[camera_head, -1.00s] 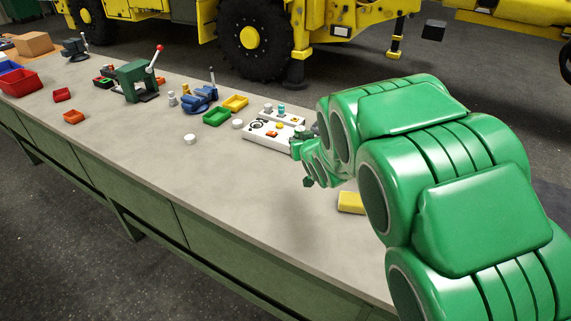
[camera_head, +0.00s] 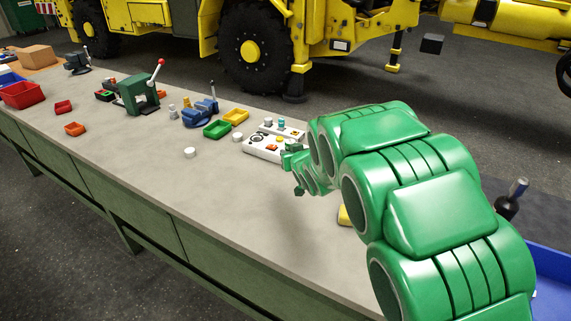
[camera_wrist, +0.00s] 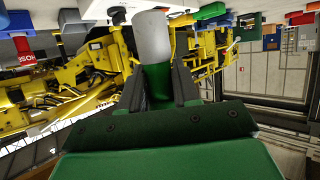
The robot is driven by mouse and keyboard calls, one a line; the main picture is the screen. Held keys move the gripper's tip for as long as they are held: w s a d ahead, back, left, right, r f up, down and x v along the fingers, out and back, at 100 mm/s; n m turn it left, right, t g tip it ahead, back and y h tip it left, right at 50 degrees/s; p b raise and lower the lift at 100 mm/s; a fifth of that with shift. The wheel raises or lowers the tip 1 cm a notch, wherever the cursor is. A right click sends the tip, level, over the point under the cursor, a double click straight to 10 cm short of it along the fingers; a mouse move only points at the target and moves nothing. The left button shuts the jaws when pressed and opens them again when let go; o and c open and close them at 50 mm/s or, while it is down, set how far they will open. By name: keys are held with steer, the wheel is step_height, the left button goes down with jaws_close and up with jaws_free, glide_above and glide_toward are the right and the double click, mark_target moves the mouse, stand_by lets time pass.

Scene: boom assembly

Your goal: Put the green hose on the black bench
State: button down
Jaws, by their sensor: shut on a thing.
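My gripper (camera_wrist: 158,92) is shut on a cylinder with a green body and a pale grey end, which I take to be the green hose (camera_wrist: 152,38). It sticks out beyond the fingers in the wrist view. In the head view my green arm reaches over the grey-topped workbench, and the held piece is too small and hidden to make out clearly. A dark surface (camera_head: 543,212), possibly the black bench, shows partly at the right edge behind my arm. The gripper is apart from it, to its left.
The grey-topped workbench (camera_head: 240,225) holds a white control box (camera_head: 265,146), green tray (camera_head: 217,129), yellow tray (camera_head: 235,116), blue vise (camera_head: 200,112) and green press (camera_head: 136,94). A blue bin (camera_head: 555,285) and black-handled tool (camera_head: 510,200) are at right. Yellow machinery stands behind.

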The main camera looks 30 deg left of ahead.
steer(key=shift+w+a+f, duration=1)
steer(key=shift+w+f, duration=0.2)
steer(key=shift+f, duration=0.15)
steer(key=shift+w+a+f, duration=1)
steer(key=shift+w+f, duration=0.25)
steer(key=shift+f, duration=0.05)
steer(key=shift+w+a+f, duration=1)
steer(key=shift+w+f, duration=0.2)
steer(key=shift+f, duration=1.4)
steer(key=shift+f, duration=0.2)
steer(key=c, duration=0.8)
jaws_free()
steer(key=shift+s+d+r, duration=0.25)
steer(key=shift+s+f+v, duration=0.1)
steer(key=shift+s+v, duration=0.05)
steer(key=shift+v, duration=1.6)
steer(key=shift+s+f+v, duration=0.1)
steer(key=shift+f+v, duration=0.05)
steer(key=shift+v, duration=1.6)
